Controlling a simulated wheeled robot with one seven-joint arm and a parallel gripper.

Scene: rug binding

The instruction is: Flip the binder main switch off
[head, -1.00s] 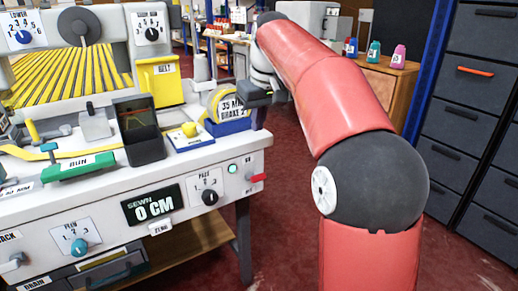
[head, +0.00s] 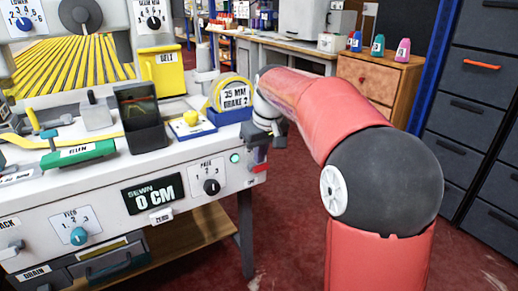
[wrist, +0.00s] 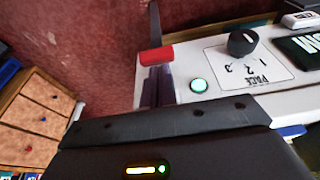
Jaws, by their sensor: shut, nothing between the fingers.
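The binder's main switch appears as a red-tipped lever (head: 261,168) at the right end of the white front panel, beside a lit green lamp (head: 235,157). In the wrist view the red tip (wrist: 155,55) lies sideways, just beyond my fingers, with the lamp (wrist: 199,85) to its right. My gripper (head: 268,141) is shut and empty, just above the lever at the panel's right corner. In the wrist view my dark fingers (wrist: 157,86) reach close to the red tip. I cannot tell whether they touch it. The switch's base and label are mostly hidden.
The pace dial (head: 211,187) sits left of the lamp. A yellow tape roll on a blue stand (head: 230,118) is on the tabletop near the gripper. A wooden cabinet (head: 385,85) stands behind my arm. Red floor is open right of the binder.

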